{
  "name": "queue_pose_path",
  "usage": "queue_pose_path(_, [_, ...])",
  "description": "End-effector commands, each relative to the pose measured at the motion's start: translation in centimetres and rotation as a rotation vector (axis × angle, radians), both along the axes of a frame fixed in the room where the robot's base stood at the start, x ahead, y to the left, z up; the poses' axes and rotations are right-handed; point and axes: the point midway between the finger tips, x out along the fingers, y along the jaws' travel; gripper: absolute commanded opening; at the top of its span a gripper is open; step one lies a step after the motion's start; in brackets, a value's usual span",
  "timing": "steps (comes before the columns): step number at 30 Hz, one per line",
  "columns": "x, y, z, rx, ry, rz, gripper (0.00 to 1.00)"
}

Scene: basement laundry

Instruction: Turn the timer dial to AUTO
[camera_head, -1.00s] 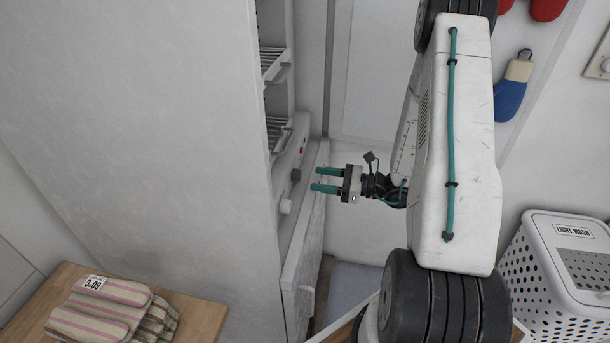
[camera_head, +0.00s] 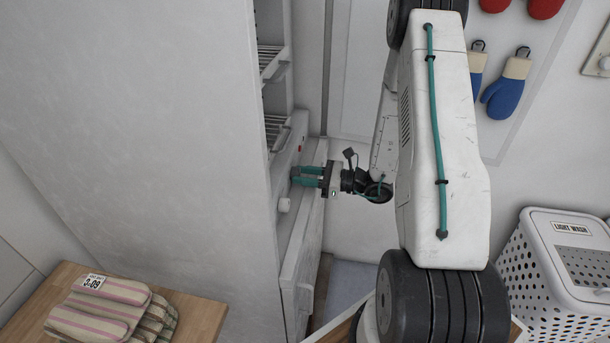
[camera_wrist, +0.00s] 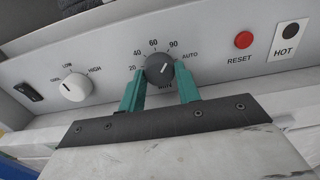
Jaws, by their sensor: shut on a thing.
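The timer dial (camera_wrist: 159,68) is a dark grey round knob on the grey control panel in the wrist view. Its scale reads 20, 40, 60, 90 and AUTO, with a label below partly hidden. The white line on the dial slants to the upper right, towards the side of 90 and AUTO; I cannot tell exactly where it points. My gripper (camera_wrist: 160,82) is shut on the dial, one teal finger on each side. In the head view my gripper (camera_head: 294,176) reaches left to the panel, and its fingers hide the dial.
A white knob (camera_wrist: 75,87) marked LOW to HIGH sits left of the dial. A red RESET button (camera_wrist: 243,40) and a HOT indicator (camera_wrist: 287,38) are to its right. A tall white cabinet side (camera_head: 150,130) stands left of my arm. A LIGHT WASH basket (camera_head: 540,265) stands at right.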

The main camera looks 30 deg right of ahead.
Motion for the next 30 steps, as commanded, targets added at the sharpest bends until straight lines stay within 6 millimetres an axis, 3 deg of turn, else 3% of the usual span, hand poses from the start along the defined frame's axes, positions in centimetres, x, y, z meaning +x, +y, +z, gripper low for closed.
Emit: queue_pose_path(30, [0.06,0.12,0.06,0.105,0.103,-0.002,0.10])
